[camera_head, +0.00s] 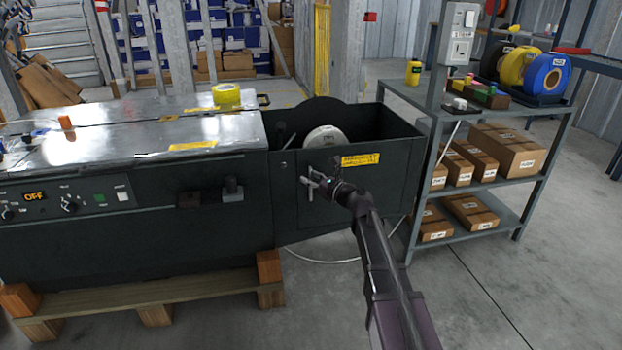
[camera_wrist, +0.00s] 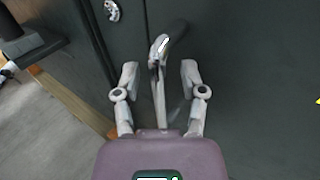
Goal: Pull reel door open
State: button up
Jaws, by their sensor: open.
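The reel door (camera_head: 348,196) is the dark green front panel of the open-topped reel box, with a yellow label (camera_head: 360,159) near its top. It looks shut. A light metal handle (camera_head: 308,185) is at its left side. In the wrist view the handle (camera_wrist: 158,85) stands between the two fingers of my gripper (camera_wrist: 160,80). My gripper also shows in the head view (camera_head: 322,180), in front of the door's left part. The fingers are open, with a gap on both sides of the handle. A small metal lock (camera_wrist: 112,10) is left of the handle, beyond a vertical seam.
The strapping machine (camera_head: 130,215) joins the box on the left and stands on a wooden pallet (camera_head: 150,292). A white reel (camera_head: 325,137) sits inside the box. A grey shelf (camera_head: 490,180) with cartons stands close on the right. The floor in front is clear.

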grip_shut()
jog(key=shift+d, duration=0.1)
